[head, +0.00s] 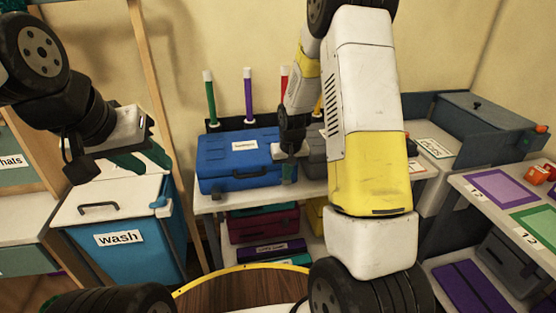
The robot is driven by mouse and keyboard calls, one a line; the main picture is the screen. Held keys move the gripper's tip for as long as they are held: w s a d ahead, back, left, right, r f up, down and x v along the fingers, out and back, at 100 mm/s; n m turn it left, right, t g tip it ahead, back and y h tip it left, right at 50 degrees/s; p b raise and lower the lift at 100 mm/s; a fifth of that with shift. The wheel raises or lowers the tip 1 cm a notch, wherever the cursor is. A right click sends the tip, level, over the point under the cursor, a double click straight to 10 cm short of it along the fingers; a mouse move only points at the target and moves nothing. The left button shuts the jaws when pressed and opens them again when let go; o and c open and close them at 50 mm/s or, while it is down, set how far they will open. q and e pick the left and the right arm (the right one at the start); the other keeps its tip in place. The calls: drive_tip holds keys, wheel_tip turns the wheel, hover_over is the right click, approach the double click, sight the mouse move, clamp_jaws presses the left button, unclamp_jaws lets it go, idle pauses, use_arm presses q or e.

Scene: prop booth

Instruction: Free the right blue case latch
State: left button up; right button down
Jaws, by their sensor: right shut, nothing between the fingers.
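The blue case (225,167) lies closed on the white table at the back middle. It has a white label and a dark front handle (249,174). My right gripper (289,172) is shut and empty, pointing down at the case's front right corner. It covers the place of the right latch, so I cannot make out the latch or whether the fingers touch it. My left gripper (141,162) is open and empty above the wash bin, well left of the case.
The blue wash bin (135,248) with a white lid stands at the left. A grey case (315,160) is close to the blue case's right. Coloured posts (248,95) stand behind. A lower shelf holds a dark red case (262,225).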

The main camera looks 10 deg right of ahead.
drive_tip(key=shift+s+f, duration=0.4)
drive_tip(key=shift+w, duration=0.1)
drive_tip(key=shift+w+r, duration=0.2)
drive_tip(key=shift+w, duration=0.55)
